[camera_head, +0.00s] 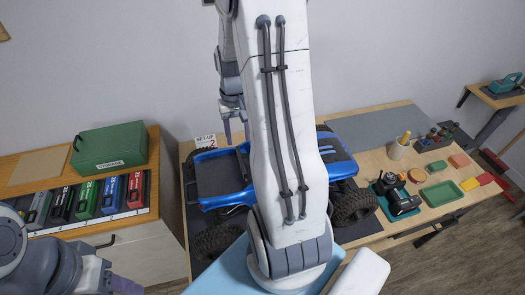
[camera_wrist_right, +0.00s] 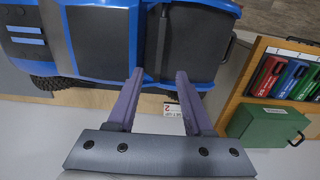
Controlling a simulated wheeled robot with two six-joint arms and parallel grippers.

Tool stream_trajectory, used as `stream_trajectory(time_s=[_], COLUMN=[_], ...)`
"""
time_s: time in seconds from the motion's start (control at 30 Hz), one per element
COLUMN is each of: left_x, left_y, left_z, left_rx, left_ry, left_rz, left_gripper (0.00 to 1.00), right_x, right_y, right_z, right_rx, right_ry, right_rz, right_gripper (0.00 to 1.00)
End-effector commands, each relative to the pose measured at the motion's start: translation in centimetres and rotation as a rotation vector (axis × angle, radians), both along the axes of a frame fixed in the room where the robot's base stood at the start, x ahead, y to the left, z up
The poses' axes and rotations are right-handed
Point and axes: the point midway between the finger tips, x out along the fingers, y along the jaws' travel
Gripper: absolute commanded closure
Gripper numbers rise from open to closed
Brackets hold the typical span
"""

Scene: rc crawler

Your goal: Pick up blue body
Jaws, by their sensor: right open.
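The blue body (camera_head: 228,199) sits over black wheels on the table, behind my right arm, which hides its middle. It has a dark bed at the left and a blue and black part at the right. In the right wrist view the blue body (camera_wrist_right: 109,38) fills the top. My right gripper (camera_head: 236,136) points down near the body's far edge. In the wrist view its purple fingers (camera_wrist_right: 158,75) are apart, with nothing between them. The tips overlap the body's edge; I cannot tell their height above it. My left gripper (camera_head: 125,286) shows only partly at the lower left.
A green case (camera_head: 109,148) and several coloured boxes (camera_head: 110,195) stand on the left cabinet. A black device (camera_head: 397,194), a green tray (camera_head: 442,194) and a cup (camera_head: 397,150) are at the right.

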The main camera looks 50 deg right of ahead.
Motion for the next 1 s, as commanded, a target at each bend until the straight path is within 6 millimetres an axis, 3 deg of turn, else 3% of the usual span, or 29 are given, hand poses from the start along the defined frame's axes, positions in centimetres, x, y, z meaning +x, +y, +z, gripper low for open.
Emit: stream_trajectory(time_s=[0.13, 0.3, 0.53, 0.77, 1.0], left_x=[0.0, 0.0, 0.0, 0.0, 0.0], left_y=[0.0, 0.0, 0.0, 0.0, 0.0], left_z=[0.9, 1.5, 2.0, 4.1, 4.5], left_rx=[0.001, 0.001, 0.001, 0.0, 0.0], left_ry=[0.001, 0.001, 0.001, 0.0, 0.0], left_rz=[-0.001, -0.002, -0.002, -0.002, -0.001], left_gripper=[0.5, 0.5, 0.5, 0.5, 0.5], right_x=[-0.3, -0.3, -0.3, -0.6, -0.4], right_y=[-1.0, -0.8, -0.6, 0.4, 0.3], right_z=[-1.1, -3.8, -5.5, -8.0, -10.3], right_rx=[0.002, 0.003, 0.001, 0.002, 0.0], right_ry=[0.006, 0.007, 0.004, 0.007, 0.002], right_rz=[-0.028, -0.026, -0.025, -0.023, -0.025], right_gripper=[0.49, 0.49, 0.49, 0.49, 0.49])
